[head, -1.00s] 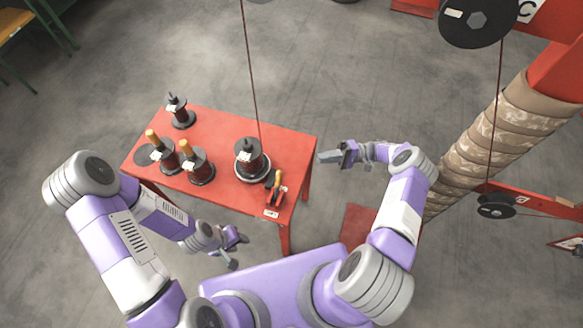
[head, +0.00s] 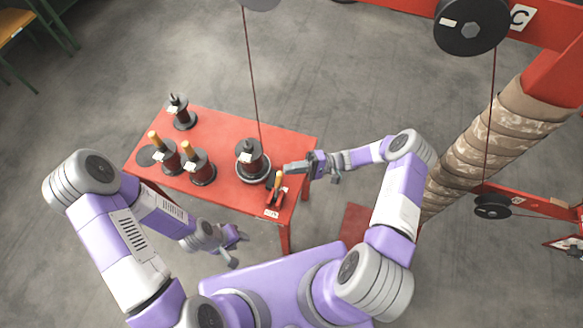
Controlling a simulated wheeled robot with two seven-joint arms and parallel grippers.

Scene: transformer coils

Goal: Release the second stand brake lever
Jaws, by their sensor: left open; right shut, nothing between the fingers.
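A small lever with a yellow-orange grip (head: 279,180) and a red base stands near the front right corner of the red table (head: 232,198). I take it for a brake lever; which stand it belongs to I cannot tell. My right gripper (head: 289,168) is shut and empty, pointing left, its tip close to the top of the grip. Whether they touch I cannot tell. My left gripper (head: 237,246) is open and empty, low in front of the table. A black spool (head: 251,158) on a round base stands left of the lever, with a dark cord rising above it.
Two dark spools with orange-topped posts (head: 170,160) (head: 202,172) and one more black spool (head: 182,115) stand on the table's left part. A red frame with a black reel (head: 470,27) and a wrapped column (head: 500,140) is at the right. Floor behind the table is clear.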

